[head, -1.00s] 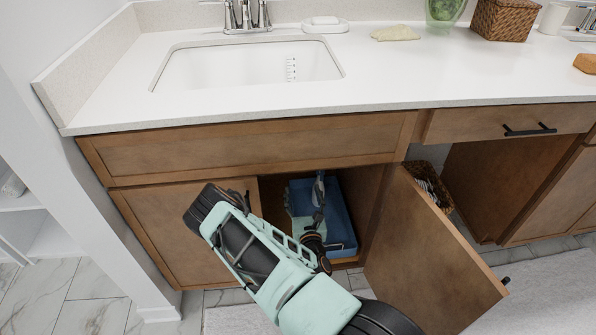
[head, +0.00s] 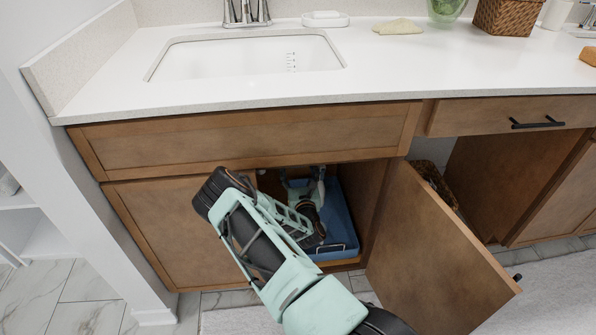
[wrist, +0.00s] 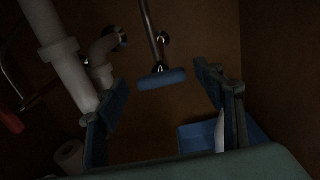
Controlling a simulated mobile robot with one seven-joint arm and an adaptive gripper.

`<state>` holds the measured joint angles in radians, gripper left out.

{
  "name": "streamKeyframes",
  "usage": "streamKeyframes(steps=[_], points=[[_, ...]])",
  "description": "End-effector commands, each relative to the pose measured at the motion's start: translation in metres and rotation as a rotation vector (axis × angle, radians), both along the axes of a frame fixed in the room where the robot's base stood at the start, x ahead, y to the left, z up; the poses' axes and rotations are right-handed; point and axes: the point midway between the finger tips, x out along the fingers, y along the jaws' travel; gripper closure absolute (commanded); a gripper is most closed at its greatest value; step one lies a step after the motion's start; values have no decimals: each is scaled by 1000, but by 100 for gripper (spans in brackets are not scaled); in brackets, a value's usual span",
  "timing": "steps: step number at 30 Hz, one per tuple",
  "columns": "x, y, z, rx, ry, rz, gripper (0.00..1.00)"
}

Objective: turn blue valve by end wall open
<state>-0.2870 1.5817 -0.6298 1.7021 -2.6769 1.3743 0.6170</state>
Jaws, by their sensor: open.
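The blue valve handle (wrist: 162,79) shows in the wrist view as a short blue bar on a metal fitting at the cabinet's back wall. A metal pipe rises from it. My gripper (wrist: 160,88) is open, with one finger left and one right of the handle in the picture. The fingers look nearer the camera than the handle, and I see no contact. In the head view my gripper (head: 315,190) reaches into the open cabinet under the sink; the valve cannot be made out there.
White drain pipes (wrist: 68,62) stand close to the left finger. A red handle (wrist: 10,119) is at far left. A blue bin (head: 340,215) sits on the cabinet floor. The open door (head: 435,250) stands right of my arm; the counter (head: 390,75) is above.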

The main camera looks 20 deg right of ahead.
Motion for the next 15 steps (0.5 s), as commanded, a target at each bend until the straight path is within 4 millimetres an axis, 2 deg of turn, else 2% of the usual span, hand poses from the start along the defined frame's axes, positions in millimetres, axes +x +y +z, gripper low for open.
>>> streamKeyframes(steps=[4, 15], points=[[0, 0, 0, 0, 0, 0, 38], [0, 0, 0, 0, 0, 0, 78]])
